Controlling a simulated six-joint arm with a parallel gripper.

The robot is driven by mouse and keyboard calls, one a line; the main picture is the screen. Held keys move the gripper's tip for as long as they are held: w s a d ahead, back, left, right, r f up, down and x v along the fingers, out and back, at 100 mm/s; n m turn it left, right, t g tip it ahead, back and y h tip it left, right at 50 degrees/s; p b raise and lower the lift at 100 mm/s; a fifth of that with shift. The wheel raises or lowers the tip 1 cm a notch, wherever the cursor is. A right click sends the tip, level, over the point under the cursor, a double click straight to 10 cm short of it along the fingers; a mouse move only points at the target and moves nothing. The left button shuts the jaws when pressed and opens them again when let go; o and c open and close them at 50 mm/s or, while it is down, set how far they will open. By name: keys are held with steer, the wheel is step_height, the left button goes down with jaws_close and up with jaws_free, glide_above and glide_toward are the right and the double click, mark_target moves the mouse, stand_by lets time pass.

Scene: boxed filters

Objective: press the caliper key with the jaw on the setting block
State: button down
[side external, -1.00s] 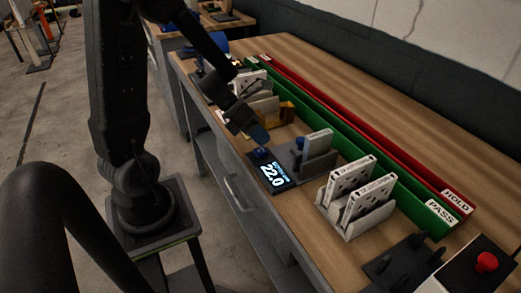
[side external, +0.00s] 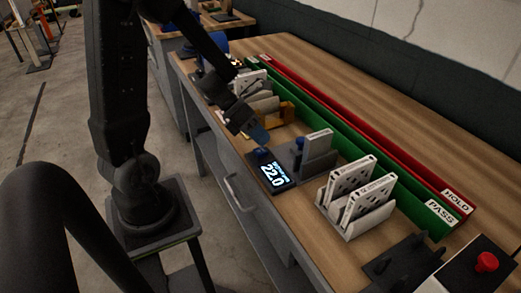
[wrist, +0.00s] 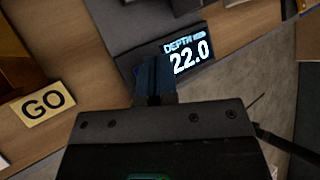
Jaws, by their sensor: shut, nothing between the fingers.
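The caliper station is a dark grey unit on the bench. Its lit display (side external: 273,174) reads 22.0, and in the wrist view the display (wrist: 188,56) shows DEPTH 22.0. A small blue key (side external: 262,155) stands at the display's far end. A grey block (side external: 317,143) stands upright on the station behind the display; I cannot tell the jaw apart from it. My gripper (side external: 259,135) is shut and empty, just above and beyond the blue key. In the wrist view my gripper's fingers (wrist: 155,78) hide the key, so contact cannot be told.
A white rack (side external: 348,222) with two white boxed filters stands nearer the camera. Green PASS (side external: 437,215) and red HOLD (side external: 452,196) channels run behind. A yellow holder (side external: 281,112) lies beyond the gripper; the wrist view shows a GO label (wrist: 43,103). A red button (side external: 487,261) is at lower right.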

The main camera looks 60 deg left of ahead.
mark_target(261, 149)
steer(key=shift+f, duration=0.1)
stand_by(0.3)
steer(key=shift+f, duration=0.35)
steer(key=shift+f, duration=0.5)
stand_by(0.7)
steer(key=shift+r, duration=0.95)
steer(key=shift+r, duration=0.1)
steer(key=shift+r, duration=2.4)
